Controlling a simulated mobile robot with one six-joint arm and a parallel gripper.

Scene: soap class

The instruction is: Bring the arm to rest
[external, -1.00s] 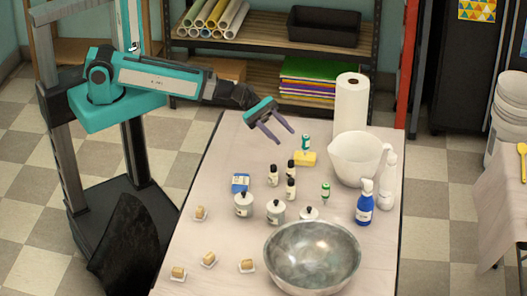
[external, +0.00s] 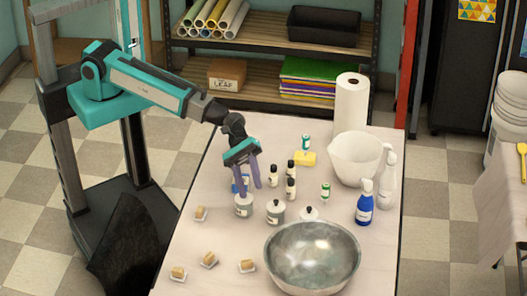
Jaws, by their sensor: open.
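My arm (external: 150,85) reaches out from its column over the left part of the table (external: 213,165). My gripper (external: 249,186) points down, with its two purple fingers apart and nothing seen between them. It is in front of a blue packet (external: 235,186), which it partly hides, and just above a lidded white jar (external: 243,209). I cannot tell whether the fingers touch the jar.
Several small bottles (external: 291,189) and lidded jars (external: 275,212) stand right of my gripper. A steel bowl (external: 312,258), a white mixing bowl (external: 355,158), a paper roll (external: 350,105) and a blue pump bottle (external: 364,203) stand further right.

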